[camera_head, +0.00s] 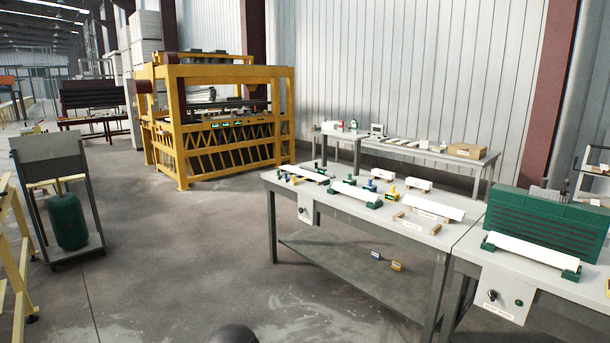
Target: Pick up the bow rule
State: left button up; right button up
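I cannot tell which item is the bow rule at this distance. The near workbench (332,211) stands right of centre and carries several small items. Among them are white boards in green holders (355,192), a white board on a wooden stand (433,207) and a labelled wooden piece (415,224). A long white bar (530,250) rests in green end holders on the bench at the right. Neither of my grippers shows in the head view.
A back table (480,159) stands by the wall with a cardboard box (466,150). A yellow machine frame (220,72) stands at the back left, and a cart with a green cylinder (66,221) at the left. The concrete floor (180,250) between is clear.

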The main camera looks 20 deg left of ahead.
aim_at(316, 168)
jog(key=i+j+u, duration=0.3)
jog(key=i, duration=0.25)
jog(key=i+j+u, duration=0.15)
jog(key=i+u, duration=0.15)
jog(key=i, duration=0.2)
jog(key=i+u, duration=0.25)
jog(key=i, duration=0.3)
